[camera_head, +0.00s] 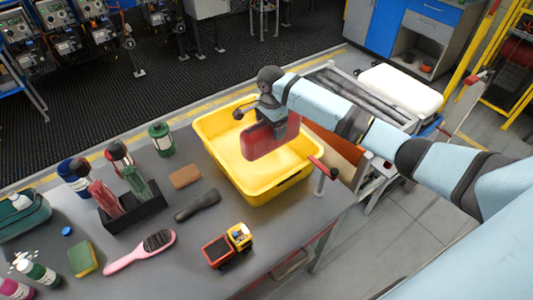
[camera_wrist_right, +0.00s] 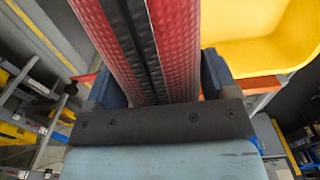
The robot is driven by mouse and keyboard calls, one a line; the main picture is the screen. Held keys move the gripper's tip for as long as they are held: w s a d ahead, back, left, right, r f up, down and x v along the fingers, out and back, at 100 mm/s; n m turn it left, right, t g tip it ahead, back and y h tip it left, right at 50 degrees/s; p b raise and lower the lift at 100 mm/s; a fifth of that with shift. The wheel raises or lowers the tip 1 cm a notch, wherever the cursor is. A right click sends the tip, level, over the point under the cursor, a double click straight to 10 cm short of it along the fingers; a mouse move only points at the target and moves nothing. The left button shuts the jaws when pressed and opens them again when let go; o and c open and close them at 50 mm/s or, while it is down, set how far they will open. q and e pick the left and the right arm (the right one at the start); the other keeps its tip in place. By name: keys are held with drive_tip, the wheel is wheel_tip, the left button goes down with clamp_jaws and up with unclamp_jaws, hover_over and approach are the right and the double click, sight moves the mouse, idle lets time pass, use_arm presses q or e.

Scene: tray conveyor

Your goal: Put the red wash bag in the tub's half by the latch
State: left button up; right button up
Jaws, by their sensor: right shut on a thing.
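The yellow tub (camera_head: 222,155) stands at the right end of the grey table. My right gripper (camera_head: 274,116) is shut on the red wash bag (camera_head: 262,143) and holds it over the tub, towards the tub's right and far part. The red bag with its black zip strip also fills the middle of the right wrist view (camera_wrist_right: 125,45), between the fingers. The tub's yellow wall shows beside it (camera_wrist_right: 250,55). A red-handled fitting on a metal post (camera_head: 322,169), perhaps the latch, stands at the tub's near right corner. My left gripper is out of view.
Left of the tub are a brown block (camera_head: 185,176), a dark brush-like item (camera_head: 198,205), a green canister (camera_head: 161,139) and a black caddy with bottles (camera_head: 133,214). A toy truck (camera_head: 228,246) and pink hairbrush (camera_head: 141,250) lie nearer. A cart (camera_head: 400,88) stands beyond.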

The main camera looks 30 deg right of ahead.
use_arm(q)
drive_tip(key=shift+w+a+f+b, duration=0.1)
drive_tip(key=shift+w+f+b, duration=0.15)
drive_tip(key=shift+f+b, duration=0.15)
use_arm(e)
wheel_tip(320, 180, down, 9)
drive_tip(key=shift+w+f, duration=0.1)
drive_tip(key=shift+w, duration=0.05)
use_arm(q)
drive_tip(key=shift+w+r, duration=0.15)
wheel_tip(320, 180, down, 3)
drive_tip(key=b, duration=0.3)
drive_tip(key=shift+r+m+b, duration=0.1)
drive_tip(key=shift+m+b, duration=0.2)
drive_tip(key=shift+b, duration=0.05)
use_arm(e)
wheel_tip(320, 180, down, 4)
drive_tip(key=shift+f, duration=0.2)
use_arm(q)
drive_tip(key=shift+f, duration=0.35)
use_arm(e)
drive_tip(key=shift+f, duration=0.15)
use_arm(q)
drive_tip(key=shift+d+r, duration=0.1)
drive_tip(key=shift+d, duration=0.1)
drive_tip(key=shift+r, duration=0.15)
use_arm(e)
drive_tip(key=o, duration=1.1)
drive_tip(key=shift+c, duration=0.2)
